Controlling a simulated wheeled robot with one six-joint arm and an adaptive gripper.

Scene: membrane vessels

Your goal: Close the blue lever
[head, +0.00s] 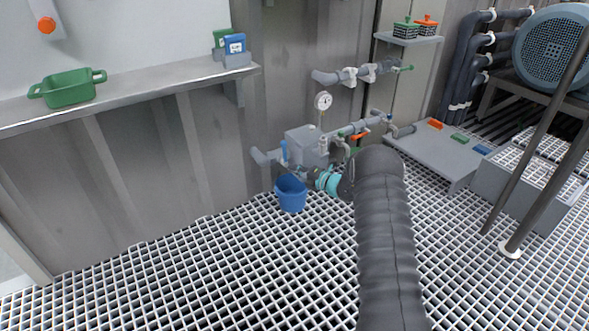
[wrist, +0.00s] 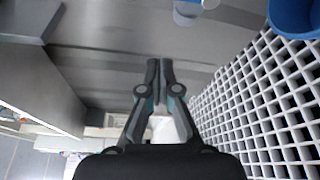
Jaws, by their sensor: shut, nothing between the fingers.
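The blue lever (head: 284,152) stands upright on the grey pipe at the left of the pipework in the head view. I cannot make it out in the wrist view. My gripper (wrist: 160,66) is shut and empty, its two fingers side by side in the wrist view. In the head view my arm hides much of it; its teal band shows just right of the blue bucket, below and right of the lever. The gripper appears apart from the lever, but the exact gap cannot be told.
A blue bucket (head: 291,193) stands on the grating below the lever; it also shows in the wrist view (wrist: 295,17). A grey box (head: 304,139), a gauge (head: 323,101) and an orange lever (head: 360,135) are close by. A low grey platform (head: 430,157) lies to the right.

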